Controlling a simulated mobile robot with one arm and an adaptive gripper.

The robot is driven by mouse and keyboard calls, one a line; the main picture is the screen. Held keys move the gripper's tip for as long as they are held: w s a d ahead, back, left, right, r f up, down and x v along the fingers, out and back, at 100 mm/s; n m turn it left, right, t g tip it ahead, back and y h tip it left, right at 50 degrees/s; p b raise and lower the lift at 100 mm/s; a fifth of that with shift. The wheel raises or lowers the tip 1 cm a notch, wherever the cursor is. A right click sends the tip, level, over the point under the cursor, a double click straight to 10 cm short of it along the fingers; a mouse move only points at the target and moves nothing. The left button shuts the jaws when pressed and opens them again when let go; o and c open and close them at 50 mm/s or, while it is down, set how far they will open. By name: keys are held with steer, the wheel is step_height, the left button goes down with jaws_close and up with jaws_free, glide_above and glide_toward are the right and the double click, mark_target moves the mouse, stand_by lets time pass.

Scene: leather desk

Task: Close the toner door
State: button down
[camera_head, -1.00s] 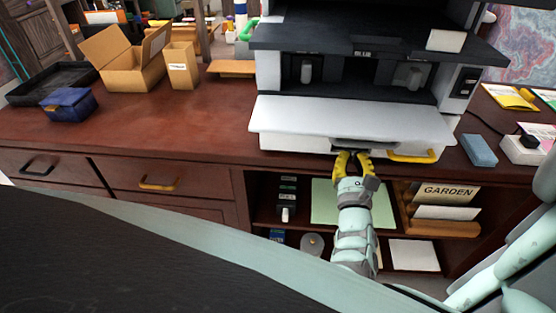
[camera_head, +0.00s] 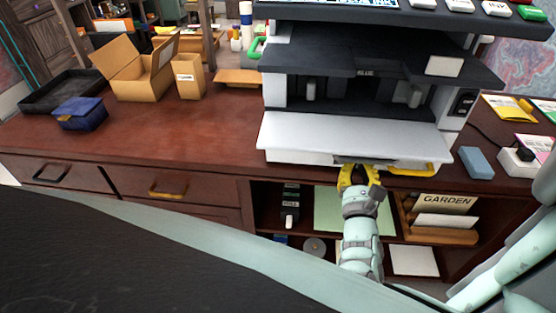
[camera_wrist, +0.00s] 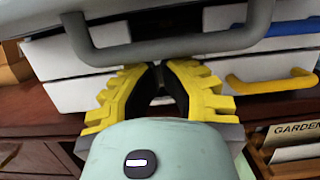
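The toner door (camera_head: 345,132) is a wide white flap on the front of the printer. It is folded down and sticks out over the desk edge, above the white drawers. A grey bar handle is at its outer edge; it also shows large at the top of the wrist view (camera_wrist: 170,48). My gripper (camera_head: 360,173) has yellow fingers with dark pads and is just below the handle, with a gap between the fingertips. In the wrist view the fingertips (camera_wrist: 160,72) are under the bar. I cannot tell whether they touch it. Nothing shows between the fingers.
A yellow drawer handle (camera_head: 412,169) is just right of my gripper, and a blue one (camera_wrist: 290,27) shows at the wrist view's upper right. Shelves with a GARDEN sorter (camera_head: 440,215) are below.

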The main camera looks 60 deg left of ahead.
steer(key=shift+s+d+r+p, duration=0.1)
steer(key=shift+r+p, duration=0.2)
steer(key=shift+p, duration=0.4)
